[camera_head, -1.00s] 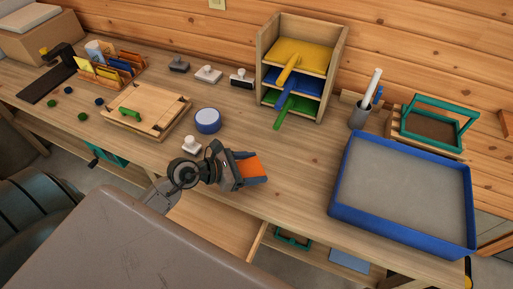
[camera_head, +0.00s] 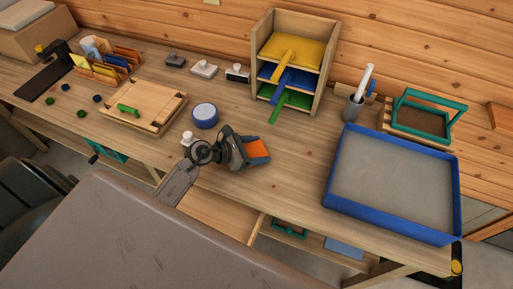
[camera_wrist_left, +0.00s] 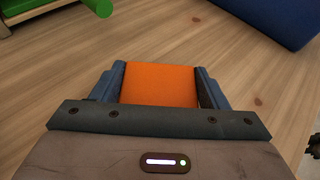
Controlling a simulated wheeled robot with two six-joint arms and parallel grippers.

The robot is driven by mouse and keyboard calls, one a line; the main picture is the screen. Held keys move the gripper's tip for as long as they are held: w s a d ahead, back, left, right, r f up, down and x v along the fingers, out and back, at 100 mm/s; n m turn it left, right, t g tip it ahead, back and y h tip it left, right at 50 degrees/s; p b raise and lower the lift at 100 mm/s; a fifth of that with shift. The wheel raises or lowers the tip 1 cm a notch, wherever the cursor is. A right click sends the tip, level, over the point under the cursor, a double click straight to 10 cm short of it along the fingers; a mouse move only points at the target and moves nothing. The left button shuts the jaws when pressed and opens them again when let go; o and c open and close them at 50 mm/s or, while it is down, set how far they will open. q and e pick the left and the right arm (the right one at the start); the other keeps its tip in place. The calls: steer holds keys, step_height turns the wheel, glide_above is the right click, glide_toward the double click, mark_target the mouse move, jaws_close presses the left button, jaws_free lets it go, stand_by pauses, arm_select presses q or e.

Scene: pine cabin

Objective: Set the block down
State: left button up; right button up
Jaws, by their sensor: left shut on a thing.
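The block is orange (camera_head: 256,149) and sits between the fingers of my left gripper (camera_head: 254,150), over the front middle of the wooden table (camera_head: 285,185). In the left wrist view the orange block (camera_wrist_left: 160,84) fills the space between the two blue-grey fingers of the left gripper (camera_wrist_left: 160,90), which is shut on it. Wood grain shows beyond the block. I cannot tell whether the block's underside touches the table. My right gripper is not in view.
A blue-rimmed tray (camera_head: 329,196) stands to the right. A shelf (camera_head: 318,70) with yellow, blue and green pieces is behind. Bare table lies between the gripper and the tray.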

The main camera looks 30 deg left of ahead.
arm_select(q)
steer(key=shift+f, duration=0.15)
steer(key=o, duration=1)
steer(key=shift+o, duration=0.2)
steer(key=shift+r, duration=0.25)
steer(key=shift+s+a, duration=0.2)
steer(key=shift+a, duration=0.05)
steer(key=b+v, duration=0.3)
steer(key=v, duration=0.6)
steer(key=shift+s, duration=0.2)
steer(key=shift+b+v, duration=0.45)
steer(key=shift+v, duration=0.6)
steer(key=shift+w+r, duration=0.1)
steer(key=shift+r, duration=0.1)
